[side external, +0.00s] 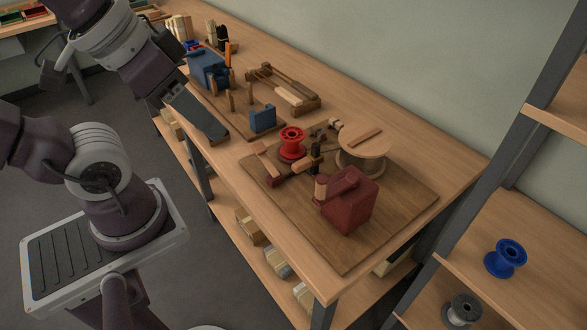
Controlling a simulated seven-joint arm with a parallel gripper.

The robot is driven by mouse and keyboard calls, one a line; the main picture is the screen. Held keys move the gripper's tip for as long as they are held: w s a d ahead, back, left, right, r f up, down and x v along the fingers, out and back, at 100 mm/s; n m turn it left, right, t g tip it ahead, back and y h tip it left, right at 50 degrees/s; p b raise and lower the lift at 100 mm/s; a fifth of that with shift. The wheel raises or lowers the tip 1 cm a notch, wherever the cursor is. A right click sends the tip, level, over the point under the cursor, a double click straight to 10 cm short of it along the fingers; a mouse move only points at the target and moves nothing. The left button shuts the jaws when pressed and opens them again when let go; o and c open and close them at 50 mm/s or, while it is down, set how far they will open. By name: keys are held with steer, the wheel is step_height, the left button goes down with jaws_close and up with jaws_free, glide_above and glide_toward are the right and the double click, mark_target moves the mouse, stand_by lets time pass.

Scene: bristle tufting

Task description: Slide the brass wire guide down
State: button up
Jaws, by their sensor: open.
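I cannot clearly pick out the brass wire guide; the parts around the dark upright post (316,153) are too small to tell apart. The post stands on a brown board (345,250) at the near end of the bench, between a red spool (292,144) and a large pale wooden reel (363,148). A dark red block-like device (349,201) stands in front of them. My gripper (168,92) is at the upper left, by the bench's left edge, well away from the post. Its fingers are hard to make out, and nothing shows held in it.
A blue block (262,120), a blue machine (209,69) and a wooden frame (290,92) stand farther back on the bench. A shelf at right holds a blue spool (506,258) and a grey spool (462,310).

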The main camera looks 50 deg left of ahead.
steer(key=w+a+f+g, duration=0.2)
steer(key=w, duration=0.9)
steer(key=g, duration=0.3)
glide_above(299, 164)
step_height(299, 164, down, 18)
steer(key=shift+s+d+r, duration=0.1)
steer(key=shift+r, duration=0.05)
steer(key=shift+g, duration=0.3)
step_height(299, 164, down, 7)
steer(key=shift+f, duration=0.65)
jaws_close()
